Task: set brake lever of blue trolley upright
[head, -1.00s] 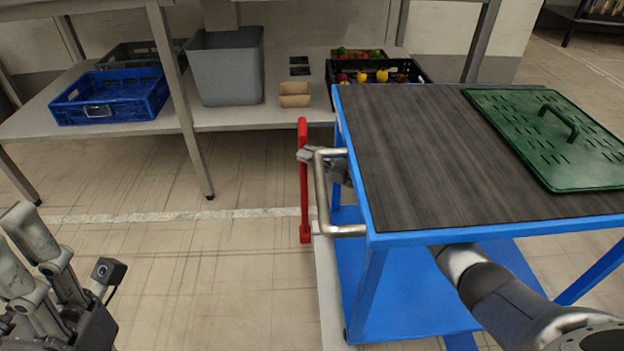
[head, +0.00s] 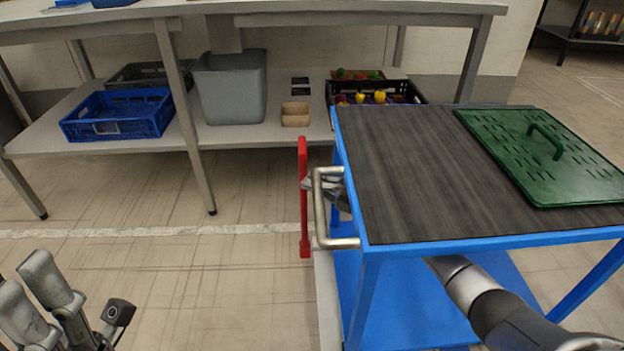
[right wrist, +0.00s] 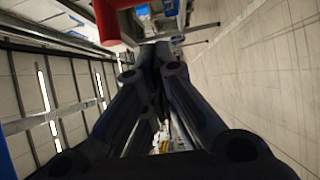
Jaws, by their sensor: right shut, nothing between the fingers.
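The blue trolley (head: 415,243) stands at the right with a dark top. Its red brake lever (head: 303,200) is beside its left side and runs nearly vertical in the head view. I cannot tell how far it leans towards or away from me. My right gripper (head: 311,184) is shut and empty, close beside the lever and partly hidden by the metal handle (head: 320,205). In the right wrist view its fingers (right wrist: 160,52) meet, and the red lever (right wrist: 108,22) is just left of them; contact is unclear. My left gripper (head: 22,276) is open and empty at the lower left.
A green lid (head: 560,185) lies on the trolley top. Behind stands a grey table with a blue crate (head: 120,128), a grey bin (head: 232,90), a small cardboard box (head: 295,114) and a black crate of produce (head: 418,95) on its lower shelf. The floor left of the trolley is clear.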

